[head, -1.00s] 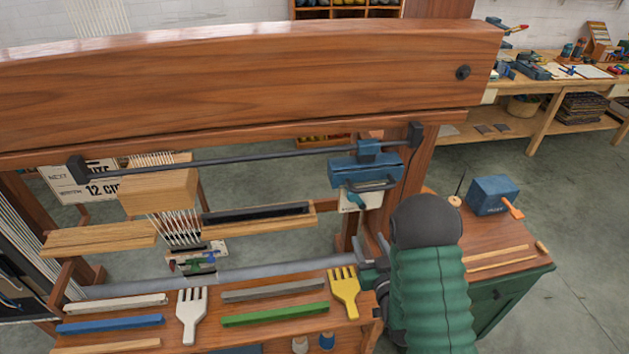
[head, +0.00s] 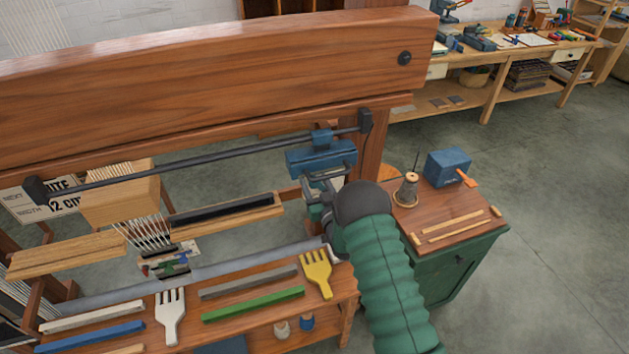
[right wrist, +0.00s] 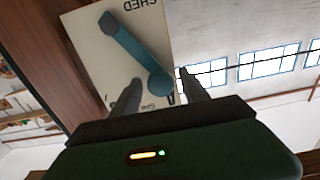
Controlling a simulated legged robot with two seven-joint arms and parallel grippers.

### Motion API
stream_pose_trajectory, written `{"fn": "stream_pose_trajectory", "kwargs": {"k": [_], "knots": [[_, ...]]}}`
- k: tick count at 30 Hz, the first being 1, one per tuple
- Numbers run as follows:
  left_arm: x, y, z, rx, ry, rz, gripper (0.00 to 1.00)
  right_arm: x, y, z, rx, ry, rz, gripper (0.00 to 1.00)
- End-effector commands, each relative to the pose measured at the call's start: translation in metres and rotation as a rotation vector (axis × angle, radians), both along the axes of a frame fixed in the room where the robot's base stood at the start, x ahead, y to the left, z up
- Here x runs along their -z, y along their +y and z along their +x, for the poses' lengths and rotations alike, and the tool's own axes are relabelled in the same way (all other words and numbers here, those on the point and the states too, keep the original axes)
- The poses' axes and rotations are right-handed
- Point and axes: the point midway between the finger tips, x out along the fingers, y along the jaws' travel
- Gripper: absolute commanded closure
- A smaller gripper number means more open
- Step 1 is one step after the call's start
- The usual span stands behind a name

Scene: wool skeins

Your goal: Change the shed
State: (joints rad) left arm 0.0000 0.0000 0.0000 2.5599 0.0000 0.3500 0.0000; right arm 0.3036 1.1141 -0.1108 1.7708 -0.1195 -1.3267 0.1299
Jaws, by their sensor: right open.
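A teal lever (right wrist: 135,52) sits on a white plate (right wrist: 88,50) lettered SHED in the right wrist view. It slants from a round grey-blue end at upper left to a round teal end at lower right. My right gripper (right wrist: 160,80) is open, and the lever's lower end shows between its fingertips. I cannot tell whether the fingers reach around it or stop short. In the head view my right gripper (head: 318,192) is just below the blue block (head: 320,158) on the loom, and it and my arm mostly hide the plate and lever. My left gripper is not in view.
The loom's thick wooden beam (head: 200,80) and dark rail (head: 200,160) cross above. A shelf below carries a white fork (head: 170,315), a yellow fork (head: 316,272) and coloured bars. A green cabinet (head: 460,255) with a spool (head: 407,190) and blue box (head: 448,167) stands right.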

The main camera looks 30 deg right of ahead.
Motion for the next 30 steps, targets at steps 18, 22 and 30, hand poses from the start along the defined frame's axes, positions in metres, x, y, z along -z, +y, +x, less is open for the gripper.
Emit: {"fn": "stream_pose_trajectory", "kwargs": {"k": [18,22,30], "knots": [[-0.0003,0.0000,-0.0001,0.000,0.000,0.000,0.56,0.0004,-0.0006,0.0032,0.000,0.000,0.000,0.91],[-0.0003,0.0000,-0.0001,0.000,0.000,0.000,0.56,0.0004,-0.0006,0.0030,0.000,0.000,0.000,1.00],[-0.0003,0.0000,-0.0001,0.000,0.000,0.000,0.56,0.0004,-0.0008,0.0029,0.000,0.000,-0.001,1.00]]}}
